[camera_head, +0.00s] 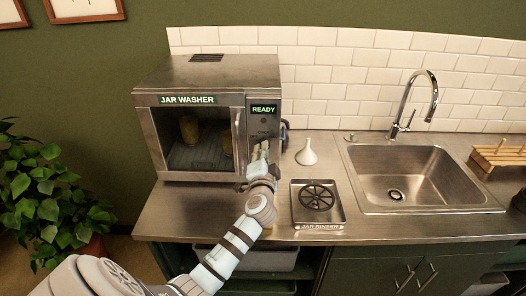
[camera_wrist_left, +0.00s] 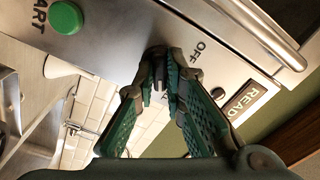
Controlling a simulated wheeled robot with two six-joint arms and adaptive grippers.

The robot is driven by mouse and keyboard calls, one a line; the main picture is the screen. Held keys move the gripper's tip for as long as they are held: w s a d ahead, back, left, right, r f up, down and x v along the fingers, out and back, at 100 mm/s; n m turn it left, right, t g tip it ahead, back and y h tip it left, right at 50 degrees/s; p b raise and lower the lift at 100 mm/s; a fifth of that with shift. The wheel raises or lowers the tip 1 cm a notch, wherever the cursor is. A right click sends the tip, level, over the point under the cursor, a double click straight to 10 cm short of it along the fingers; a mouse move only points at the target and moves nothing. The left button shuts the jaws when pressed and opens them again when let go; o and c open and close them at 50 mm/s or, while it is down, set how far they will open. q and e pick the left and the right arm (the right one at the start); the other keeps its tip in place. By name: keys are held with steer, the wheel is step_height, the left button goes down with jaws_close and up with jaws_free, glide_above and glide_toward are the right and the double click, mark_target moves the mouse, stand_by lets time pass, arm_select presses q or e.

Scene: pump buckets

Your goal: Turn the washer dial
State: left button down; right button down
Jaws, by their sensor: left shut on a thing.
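The jar washer (camera_head: 187,99) is a steel box on the counter with a glass door, and its display (camera_head: 264,109) reads READY. My left gripper (camera_head: 261,151) is at the control panel on the right of its front. In the left wrist view the fingers of the left gripper (camera_wrist_left: 163,75) are shut on the dark washer dial (camera_wrist_left: 157,52), beside the OFF mark. The dial is mostly hidden by the fingertips. A green START button (camera_wrist_left: 65,18) is on the same panel. My right gripper is not in view.
Jars (camera_head: 190,130) stand inside the washer behind its glass door, near the door handle (camera_head: 237,130). A white funnel (camera_head: 306,153), the jar rinser (camera_head: 318,224) and a sink (camera_head: 415,207) with a tall tap are to the right. A wooden rack (camera_head: 497,160) stands at the far right.

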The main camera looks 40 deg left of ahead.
arm_select(q)
steer(key=shift+f, duration=0.1)
steer(key=c, duration=1.7)
jaws_free()
steer(key=shift+o, duration=0.2)
steer(key=v, duration=1.2)
